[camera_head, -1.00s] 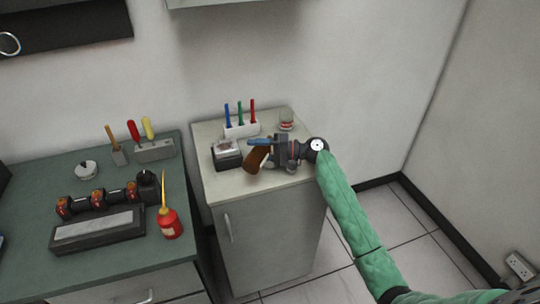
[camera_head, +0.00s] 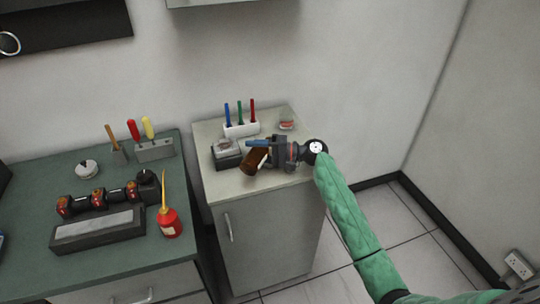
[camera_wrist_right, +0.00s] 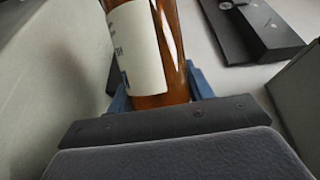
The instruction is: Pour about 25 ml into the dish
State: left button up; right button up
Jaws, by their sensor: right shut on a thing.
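My right gripper (camera_head: 270,145) is shut on a brown bottle (camera_head: 253,163) and holds it tilted above the pale cabinet top. In the right wrist view the bottle (camera_wrist_right: 172,55) has a white label and sits between blue fingers; its upper end is out of frame. A black box-like stand (camera_head: 228,160) with a pale, clear-looking top bearing reddish marks is just left of the bottle. That top may be the dish, but I cannot tell for sure. No liquid stream can be made out. My left gripper is not in view.
A white holder (camera_head: 242,130) with blue, green and red sticks stands behind the bottle. A small clear container (camera_head: 286,123) is at the back right. The green-topped bench (camera_head: 110,264) at left carries a red oil can (camera_head: 169,223) and tools.

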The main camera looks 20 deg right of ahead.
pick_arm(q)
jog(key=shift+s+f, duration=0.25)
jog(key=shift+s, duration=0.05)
pick_arm(e)
jog(key=shift+s+a, duration=0.15)
jog(key=shift+s, duration=0.05)
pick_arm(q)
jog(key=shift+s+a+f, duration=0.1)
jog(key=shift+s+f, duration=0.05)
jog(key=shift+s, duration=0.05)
pick_arm(e)
jog(key=shift+a, duration=0.1)
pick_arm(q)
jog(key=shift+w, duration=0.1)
pick_arm(e)
jog(key=shift+s, duration=0.25)
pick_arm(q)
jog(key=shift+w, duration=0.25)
pick_arm(e)
jog(key=shift+a, duration=0.1)
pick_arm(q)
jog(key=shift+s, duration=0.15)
